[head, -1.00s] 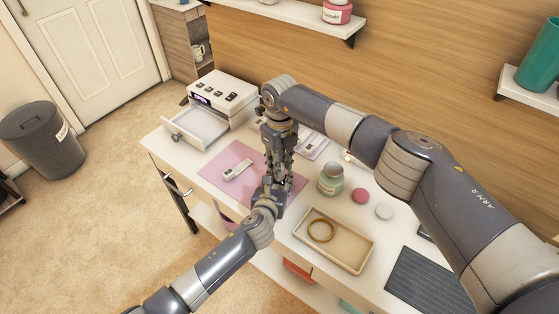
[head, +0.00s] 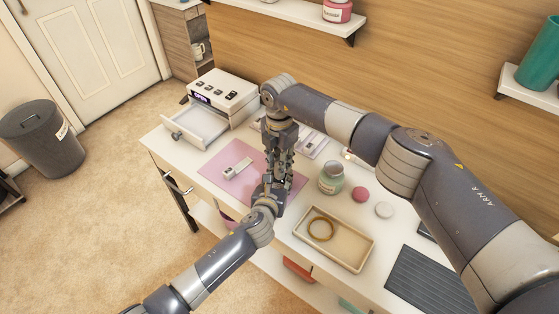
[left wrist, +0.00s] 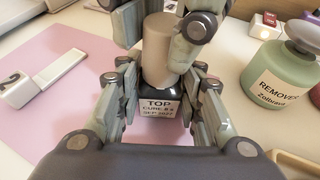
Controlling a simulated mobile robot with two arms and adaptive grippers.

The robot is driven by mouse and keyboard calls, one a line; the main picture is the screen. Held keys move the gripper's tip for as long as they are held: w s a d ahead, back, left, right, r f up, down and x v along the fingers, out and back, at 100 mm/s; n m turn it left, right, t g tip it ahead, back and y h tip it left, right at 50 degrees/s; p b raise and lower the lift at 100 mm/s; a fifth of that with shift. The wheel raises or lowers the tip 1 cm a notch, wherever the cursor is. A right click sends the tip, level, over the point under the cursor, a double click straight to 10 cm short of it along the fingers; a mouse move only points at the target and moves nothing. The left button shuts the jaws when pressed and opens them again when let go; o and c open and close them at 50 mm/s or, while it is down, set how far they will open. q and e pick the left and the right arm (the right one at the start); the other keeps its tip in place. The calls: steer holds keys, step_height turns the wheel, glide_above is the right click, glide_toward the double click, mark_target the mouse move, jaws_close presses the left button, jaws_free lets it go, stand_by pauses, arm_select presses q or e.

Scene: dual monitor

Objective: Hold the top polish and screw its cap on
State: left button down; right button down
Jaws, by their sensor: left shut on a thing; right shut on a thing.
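The top polish bottle (left wrist: 158,106) is small and dark, with a white label reading TOP. It stands upright between the fingers of my left gripper (left wrist: 160,112), which is shut on it. The beige cylindrical cap (left wrist: 164,48) sits directly above the bottle, in line with it, and its lower end meets the dark bottle. My right gripper is shut on the cap from above. In the head view my right gripper (head: 279,165) points down over my left gripper (head: 272,189), and the fingers hide bottle and cap. Whether the thread is engaged cannot be seen.
A pink mat (head: 222,178) with a small white item (head: 237,170) lies under the grippers. The green remover jar (head: 331,178) stands close on the right. A tray (head: 350,256) with a gold ring lies in front. An open white drawer unit (head: 196,126) stands behind left.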

steer(key=m, duration=0.8)
steer(key=shift+m, duration=0.3)
steer(key=m, duration=0.8)
steer(key=c, duration=1.4)
jaws_free()
steer(key=shift+o, duration=0.2)
